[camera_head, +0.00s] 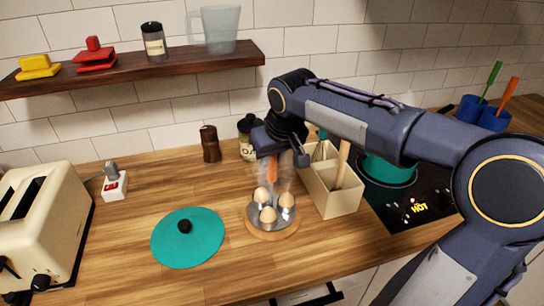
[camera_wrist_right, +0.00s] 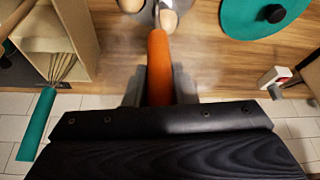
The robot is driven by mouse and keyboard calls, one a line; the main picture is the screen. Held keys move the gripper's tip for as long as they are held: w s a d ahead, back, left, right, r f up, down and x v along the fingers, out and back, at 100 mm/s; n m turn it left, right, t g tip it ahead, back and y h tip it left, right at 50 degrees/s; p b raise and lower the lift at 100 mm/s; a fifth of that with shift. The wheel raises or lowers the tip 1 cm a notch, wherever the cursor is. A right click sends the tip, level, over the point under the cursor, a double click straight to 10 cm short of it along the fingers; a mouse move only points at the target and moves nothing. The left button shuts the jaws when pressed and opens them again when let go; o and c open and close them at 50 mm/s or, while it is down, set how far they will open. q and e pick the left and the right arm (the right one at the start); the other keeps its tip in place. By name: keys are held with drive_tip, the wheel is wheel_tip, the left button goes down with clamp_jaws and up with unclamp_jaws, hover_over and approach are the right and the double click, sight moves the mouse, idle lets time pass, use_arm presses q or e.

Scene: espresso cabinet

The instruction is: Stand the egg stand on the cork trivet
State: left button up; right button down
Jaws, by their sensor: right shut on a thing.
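The egg stand (camera_head: 286,221) is a grey metal plate with an upright orange handle and brown eggs on it. Its orange handle also shows in the right wrist view (camera_wrist_right: 158,62), with eggs at the top edge. The round cork trivet (camera_head: 273,235) lies on the counter directly below the stand, mostly hidden by it. I cannot tell whether the stand touches the trivet or is slightly above it; it looks about level. My right gripper (camera_head: 273,164) is shut on the orange handle from above. My left gripper is not in view.
A cream utensil box (camera_head: 335,203) stands close to the right of the stand. A teal lid (camera_head: 187,240) lies to the left. Jars (camera_head: 210,143) stand behind, below a wooden shelf (camera_head: 135,67). A teal pot (camera_head: 388,171) sits on the hob, which reads HOT.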

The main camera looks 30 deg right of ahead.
drive_tip(key=shift+r, duration=0.1)
drive_tip(key=c, duration=1.2)
unclamp_jaws()
drive_tip(key=shift+f, duration=0.2)
drive_tip(key=shift+r, duration=0.3)
drive_tip(key=v, duration=1.2)
drive_tip(key=s+a+f+y, duration=0.2)
drive_tip(key=s+a+f, duration=0.1)
drive_tip(key=s+f, duration=0.6)
drive_tip(key=s+a+f+m+t+y, duration=0.1)
drive_tip(key=s+a+f, duration=0.3)
drive_tip(key=s+f, duration=0.5)
drive_tip(key=shift+f+y, duration=0.5)
drive_tip(key=shift+f, duration=0.4)
